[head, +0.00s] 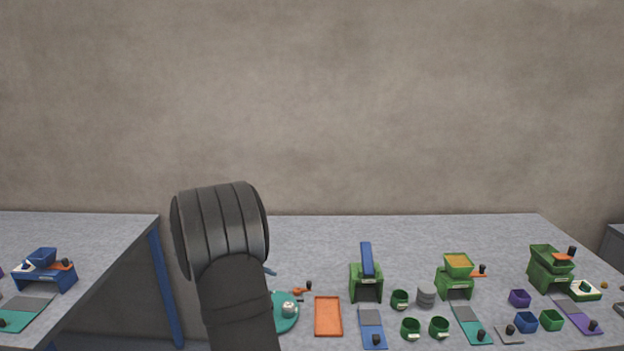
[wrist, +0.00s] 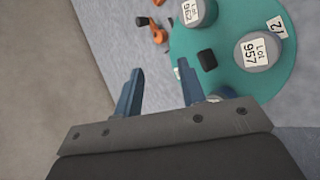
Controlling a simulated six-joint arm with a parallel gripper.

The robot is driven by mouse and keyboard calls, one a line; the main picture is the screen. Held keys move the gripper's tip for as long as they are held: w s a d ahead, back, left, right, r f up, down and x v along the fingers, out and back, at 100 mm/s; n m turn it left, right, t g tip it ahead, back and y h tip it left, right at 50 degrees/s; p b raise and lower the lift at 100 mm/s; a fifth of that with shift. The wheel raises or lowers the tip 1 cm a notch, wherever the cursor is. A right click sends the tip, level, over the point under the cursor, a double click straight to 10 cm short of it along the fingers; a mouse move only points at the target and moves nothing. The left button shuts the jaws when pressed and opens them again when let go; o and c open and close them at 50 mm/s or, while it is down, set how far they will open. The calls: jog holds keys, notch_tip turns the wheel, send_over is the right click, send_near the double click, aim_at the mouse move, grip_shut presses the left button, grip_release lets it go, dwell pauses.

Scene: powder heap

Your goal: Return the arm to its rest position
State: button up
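My gripper (wrist: 160,90) shows in the wrist view with its two blue fingers spread well apart and nothing between them. It points toward the table near a round teal tray (wrist: 235,85), whose edge lies just beyond the right finger. In the head view my dark arm stands in front of the left end of the table and hides most of the gripper. The teal tray also shows there (head: 292,322), partly behind my arm.
Labelled round containers (wrist: 264,52) stand on the teal tray. An orange tray (head: 328,316), green cups (head: 410,328), a green device with a blue top (head: 366,283) and further green devices (head: 551,272) stand to the right. A gap separates the left table (head: 90,235).

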jog(key=shift+w+a+r+m+y, duration=0.1)
jog(key=shift+w+r+m+y, duration=0.2)
jog(key=shift+m, duration=0.85)
jog(key=shift+w+a+r+m+y, duration=0.15)
jog(key=shift+w+m+y, duration=0.15)
jog(key=shift+m, duration=0.8)
jog(key=shift+w+a+r+m+y, duration=0.1)
jog(key=shift+w+r+m+y, duration=0.15)
jog(key=shift+m, duration=0.9)
